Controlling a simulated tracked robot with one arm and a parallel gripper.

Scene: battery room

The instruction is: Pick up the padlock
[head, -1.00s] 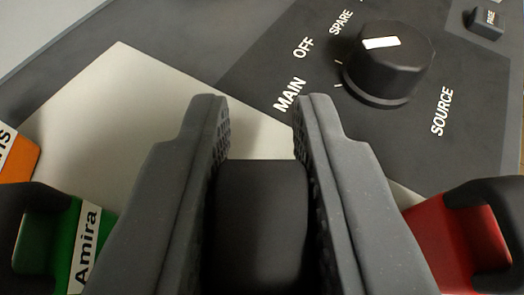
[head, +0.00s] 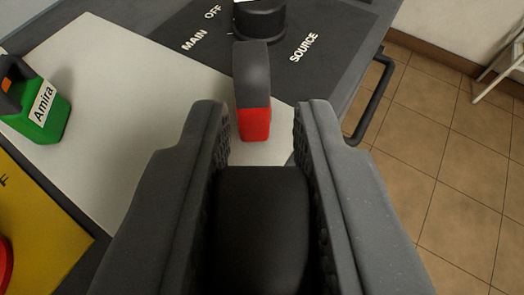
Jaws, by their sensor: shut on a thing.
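A green padlock (head: 33,122) labelled Amira, with a black shackle, stands on the mat at the left.
The pale mat (head: 120,120) lies on a dark panel with a black rotary knob (head: 260,20) marked MAIN, OFF and SOURCE. A yellow board (head: 40,245) is at lower left. A black handle bar (head: 372,100) runs along the right edge, above tiled floor (head: 450,150).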

